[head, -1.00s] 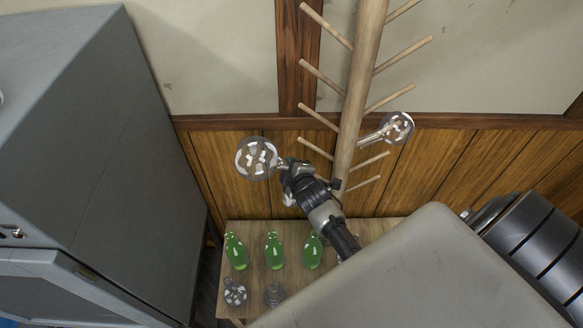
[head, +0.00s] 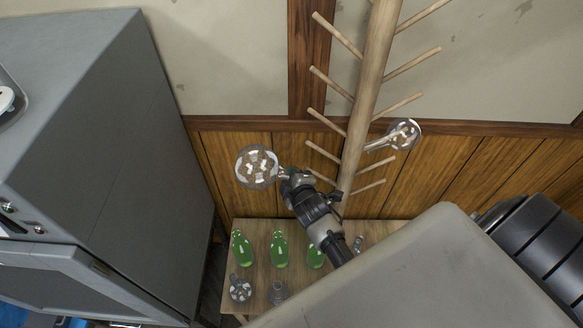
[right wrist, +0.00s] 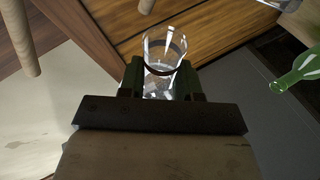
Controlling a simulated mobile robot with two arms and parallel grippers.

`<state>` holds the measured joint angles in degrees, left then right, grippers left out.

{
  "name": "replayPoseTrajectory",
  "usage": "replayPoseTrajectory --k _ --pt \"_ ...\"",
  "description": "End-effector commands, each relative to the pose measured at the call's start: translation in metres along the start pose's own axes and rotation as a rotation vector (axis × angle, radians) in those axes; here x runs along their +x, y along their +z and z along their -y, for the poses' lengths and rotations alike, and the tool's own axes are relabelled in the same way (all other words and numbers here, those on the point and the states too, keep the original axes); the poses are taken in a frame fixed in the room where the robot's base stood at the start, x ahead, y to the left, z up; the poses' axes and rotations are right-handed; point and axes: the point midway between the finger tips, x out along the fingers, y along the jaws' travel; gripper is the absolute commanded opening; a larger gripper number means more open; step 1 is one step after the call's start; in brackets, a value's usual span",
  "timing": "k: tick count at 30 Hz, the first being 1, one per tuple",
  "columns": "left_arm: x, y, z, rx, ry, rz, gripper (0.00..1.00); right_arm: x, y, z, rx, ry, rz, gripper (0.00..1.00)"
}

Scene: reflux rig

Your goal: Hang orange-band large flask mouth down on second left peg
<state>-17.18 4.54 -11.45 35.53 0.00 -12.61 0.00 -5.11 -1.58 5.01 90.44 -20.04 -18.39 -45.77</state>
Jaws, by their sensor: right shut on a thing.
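A clear round flask (head: 257,167) hangs in the air left of the wooden peg rack (head: 371,85), its bulb to the left and its neck toward my right gripper (head: 286,174). My right gripper is shut on it. In the right wrist view the glass (right wrist: 164,52) sits between the fingers, with a dark ring around it; an orange colour is not clear. The rack's pole has several pegs on each side. The left pegs, such as this one (head: 332,83), are bare. Another flask (head: 404,134) hangs on a right peg. My left gripper is not in view.
Green bottles (head: 279,249) and small glassware (head: 240,289) stand on a wooden table (head: 256,231) below. A large grey cabinet (head: 130,130) fills the left side. A peg (right wrist: 20,40) and a green bottle (right wrist: 297,73) show in the right wrist view.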

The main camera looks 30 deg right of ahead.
Motion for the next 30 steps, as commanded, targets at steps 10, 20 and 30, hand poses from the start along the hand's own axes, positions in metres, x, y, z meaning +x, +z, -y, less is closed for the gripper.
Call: replayPoseTrajectory --k 10,20,30 --pt "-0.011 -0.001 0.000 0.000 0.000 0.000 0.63 -0.032 -0.007 0.015 0.003 0.002 -0.002 0.02" --pt "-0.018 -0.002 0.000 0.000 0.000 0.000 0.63 -0.060 -0.013 0.030 0.004 0.002 -0.002 0.02" --pt "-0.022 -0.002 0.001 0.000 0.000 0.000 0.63 -0.088 -0.019 0.047 0.007 -0.001 -0.002 0.02"
